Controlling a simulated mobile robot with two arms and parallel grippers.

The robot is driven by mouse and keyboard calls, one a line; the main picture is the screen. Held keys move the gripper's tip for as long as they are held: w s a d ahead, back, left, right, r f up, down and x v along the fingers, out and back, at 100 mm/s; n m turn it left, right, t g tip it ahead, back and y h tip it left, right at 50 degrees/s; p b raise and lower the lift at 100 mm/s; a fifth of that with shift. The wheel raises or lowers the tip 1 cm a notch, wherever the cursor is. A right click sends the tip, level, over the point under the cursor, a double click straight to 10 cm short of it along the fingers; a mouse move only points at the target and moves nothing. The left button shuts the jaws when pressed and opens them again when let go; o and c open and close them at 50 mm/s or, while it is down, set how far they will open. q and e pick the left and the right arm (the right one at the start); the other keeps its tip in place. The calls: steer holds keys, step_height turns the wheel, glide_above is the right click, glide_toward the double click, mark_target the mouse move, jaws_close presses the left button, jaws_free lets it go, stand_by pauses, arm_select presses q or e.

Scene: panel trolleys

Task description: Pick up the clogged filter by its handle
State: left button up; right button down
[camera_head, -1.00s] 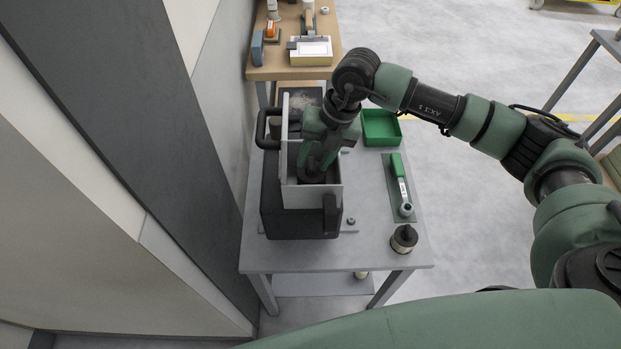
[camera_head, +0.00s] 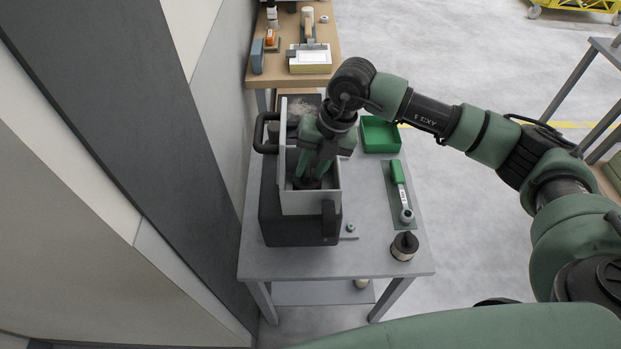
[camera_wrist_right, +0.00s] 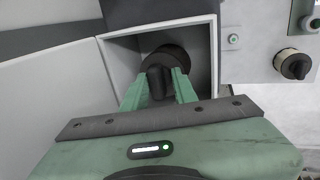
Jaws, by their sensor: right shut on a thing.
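The clogged filter shows in the right wrist view as a dark round cap with an upright black handle (camera_wrist_right: 158,81), inside a pale open-topped box (camera_wrist_right: 214,52). In the head view, the same box (camera_head: 311,203) sits on a dark housing, and the filter (camera_head: 304,184) is a dark shape inside it. My right gripper (camera_head: 309,176) reaches down into the box from above. In the wrist view its green fingers (camera_wrist_right: 158,88) are shut on the black handle, one on each side. The filter's lower part is hidden. My left gripper is not in view.
The grey table (camera_head: 375,262) also holds a green tray (camera_head: 380,135), a green-handled tool (camera_head: 400,190) and a black-capped pale cylinder (camera_head: 404,246). A raised pale panel (camera_head: 283,155) with a black handle stands left of the box. A wooden bench (camera_head: 290,73) lies beyond.

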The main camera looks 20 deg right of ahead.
steer(key=shift+w+a+r+p, duration=0.1)
steer(key=shift+a+r+p, duration=0.1)
steer(key=shift+r+p, duration=0.55)
steer(key=shift+v, duration=0.85)
steer(key=shift+r+p, duration=0.85)
steer(key=shift+r, duration=0.7)
step_height(320, 180, up, 17)
steer(key=p, duration=0.7)
steer(key=shift+p, duration=0.35)
steer(key=shift+w+r, duration=0.1)
steer(key=shift+r, duration=0.05)
